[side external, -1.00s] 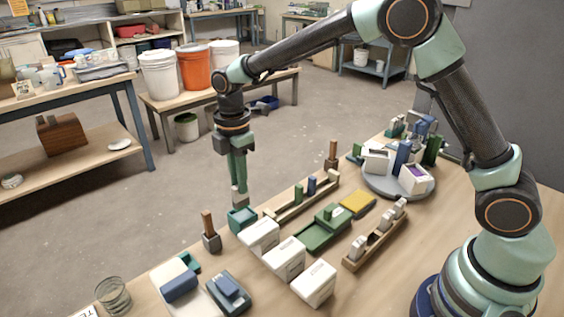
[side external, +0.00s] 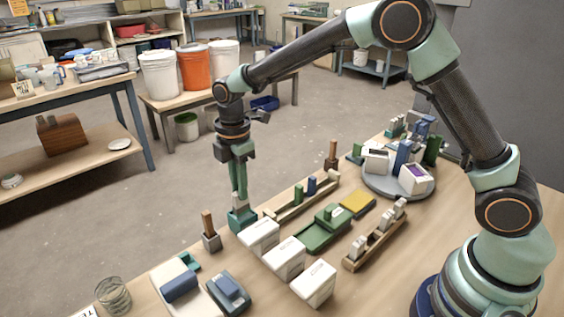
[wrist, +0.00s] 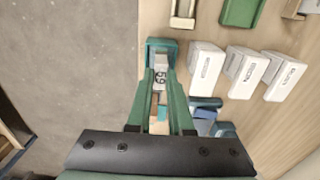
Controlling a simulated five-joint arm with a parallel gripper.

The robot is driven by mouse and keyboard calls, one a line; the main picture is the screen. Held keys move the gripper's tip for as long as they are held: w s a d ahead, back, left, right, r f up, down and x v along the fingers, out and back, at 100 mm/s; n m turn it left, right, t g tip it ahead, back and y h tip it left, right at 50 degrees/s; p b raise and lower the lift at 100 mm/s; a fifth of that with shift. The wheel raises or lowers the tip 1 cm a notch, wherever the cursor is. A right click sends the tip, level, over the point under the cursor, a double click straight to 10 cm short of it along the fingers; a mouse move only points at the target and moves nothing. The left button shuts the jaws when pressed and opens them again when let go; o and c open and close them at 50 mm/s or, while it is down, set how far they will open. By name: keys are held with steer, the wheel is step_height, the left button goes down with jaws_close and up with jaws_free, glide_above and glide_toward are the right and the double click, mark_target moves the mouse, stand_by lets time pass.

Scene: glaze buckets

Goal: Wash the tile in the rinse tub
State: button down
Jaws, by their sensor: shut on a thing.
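My gripper (side external: 240,201) points straight down at the small teal tub (side external: 243,220) on the table's far edge. In the wrist view my gripper (wrist: 160,84) is shut on a pale tile (wrist: 160,75) marked with what looks like "59". The tile's lower end is down at the tub, and its walls hide that end in the side view. The tub's teal rim (wrist: 161,41) shows just beyond the fingertips in the wrist view. I cannot see the tub's contents or whether the tile touches its floor.
Three white labelled boxes (side external: 285,258) stand in a row beside the tub. A brush-like block with a brown handle (side external: 209,232) stands to the left. A green tray (side external: 320,236), wooden racks (side external: 376,243) and a round grey stand (side external: 398,188) lie right.

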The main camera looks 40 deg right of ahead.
mark_target(242, 212)
steer(key=shift+f, duration=2.5)
steer(key=shift+r, duration=0.2)
steer(key=shift+r, duration=0.15)
steer(key=shift+f, duration=0.2)
stand_by(0.4)
steer(key=shift+f, duration=0.1)
stand_by(0.4)
stand_by(1.0)
steer(key=shift+r, duration=0.3)
steer(key=shift+f, duration=0.2)
stand_by(1.0)
